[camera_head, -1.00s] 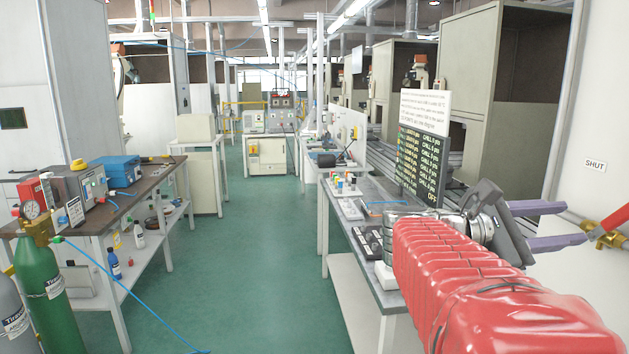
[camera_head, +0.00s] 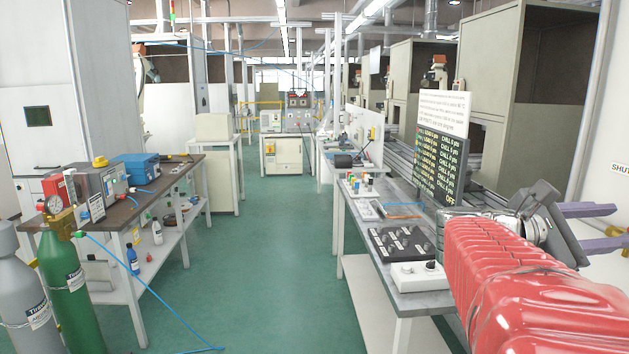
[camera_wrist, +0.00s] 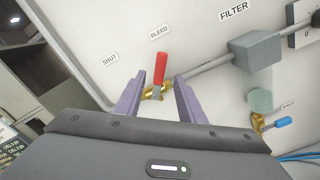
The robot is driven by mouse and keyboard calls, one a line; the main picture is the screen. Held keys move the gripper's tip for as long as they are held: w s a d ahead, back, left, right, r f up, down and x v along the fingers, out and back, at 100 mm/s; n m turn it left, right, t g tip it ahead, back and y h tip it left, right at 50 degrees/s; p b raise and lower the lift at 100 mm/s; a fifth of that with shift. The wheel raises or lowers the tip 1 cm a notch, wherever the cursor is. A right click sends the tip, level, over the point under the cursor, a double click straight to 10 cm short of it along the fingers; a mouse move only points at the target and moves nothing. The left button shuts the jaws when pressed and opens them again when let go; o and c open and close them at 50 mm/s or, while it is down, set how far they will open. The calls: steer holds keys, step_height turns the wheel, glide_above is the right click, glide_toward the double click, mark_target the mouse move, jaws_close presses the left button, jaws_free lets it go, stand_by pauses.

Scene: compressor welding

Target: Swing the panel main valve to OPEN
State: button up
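In the wrist view a red lever (camera_wrist: 161,68) sits on a brass valve (camera_wrist: 154,92) on the pale panel (camera_wrist: 100,22). The lever points up in the picture, towards the label BLEED (camera_wrist: 159,33); the label SHUT (camera_wrist: 110,59) is to its left. No OPEN label is readable. My gripper (camera_wrist: 161,80) is open, one purple finger on each side of the lever and valve, with gaps visible; I cannot tell how deep the lever lies between them.
In the wrist view a grey filter block (camera_wrist: 256,50) on a pipe is right of the valve; a blue-handled fitting (camera_wrist: 282,122) is below it. In the head view a workbench (camera_head: 420,300) stands left of my arm. The green floor (camera_head: 270,270) is clear in the middle.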

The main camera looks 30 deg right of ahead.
steer(key=x, duration=0.9)
steer(key=shift+a, duration=0.1)
steer(key=shift+c, duration=0.5)
jaws_close()
